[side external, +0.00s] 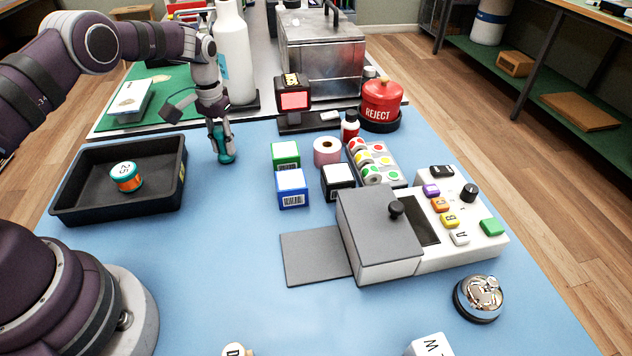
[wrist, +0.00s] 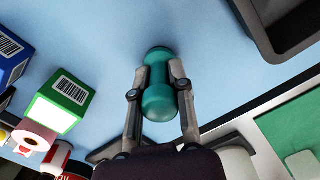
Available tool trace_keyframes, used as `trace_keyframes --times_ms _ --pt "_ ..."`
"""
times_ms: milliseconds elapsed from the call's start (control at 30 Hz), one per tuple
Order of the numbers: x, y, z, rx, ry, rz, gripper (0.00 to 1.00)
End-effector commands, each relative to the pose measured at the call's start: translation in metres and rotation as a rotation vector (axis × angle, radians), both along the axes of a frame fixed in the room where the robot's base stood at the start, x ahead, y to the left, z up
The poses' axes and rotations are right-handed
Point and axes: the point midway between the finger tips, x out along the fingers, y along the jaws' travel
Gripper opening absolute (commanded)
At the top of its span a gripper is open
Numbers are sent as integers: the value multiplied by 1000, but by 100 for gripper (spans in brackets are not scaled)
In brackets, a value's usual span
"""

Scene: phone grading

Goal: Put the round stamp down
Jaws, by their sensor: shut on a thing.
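The round stamp (wrist: 159,102) is teal with a narrow waist and rounded ends. My gripper (wrist: 158,88) is shut around its waist in the wrist view. In the side view my gripper (side external: 222,133) points down and the stamp (side external: 225,156) is between its fingers, low over the blue table, right of the black tray. I cannot tell whether the stamp touches the table.
The black tray (side external: 75,207) holds a teal and orange round item (side external: 126,177). Boxes, including a green one (side external: 285,155), stand to the right. A white bottle (side external: 232,55) stands behind. The table's front middle (side external: 215,270) is clear.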

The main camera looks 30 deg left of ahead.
Motion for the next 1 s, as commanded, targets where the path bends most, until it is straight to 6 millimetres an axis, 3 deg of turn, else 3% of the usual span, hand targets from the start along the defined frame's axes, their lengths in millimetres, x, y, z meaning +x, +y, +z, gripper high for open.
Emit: trace_keyframes --times_ms 200,233,433,767,867,1000 --pt "0 0 -2 0 1 -1 0" --pt "0 0 -3 0 1 -1 20" --pt "0 0 -2 0 1 -1 45" --pt "0 0 2 0 -1 -1 45" --pt "1 0 17 1 -4 -1 45" --pt "1 0 50 2 -6 -1 45"
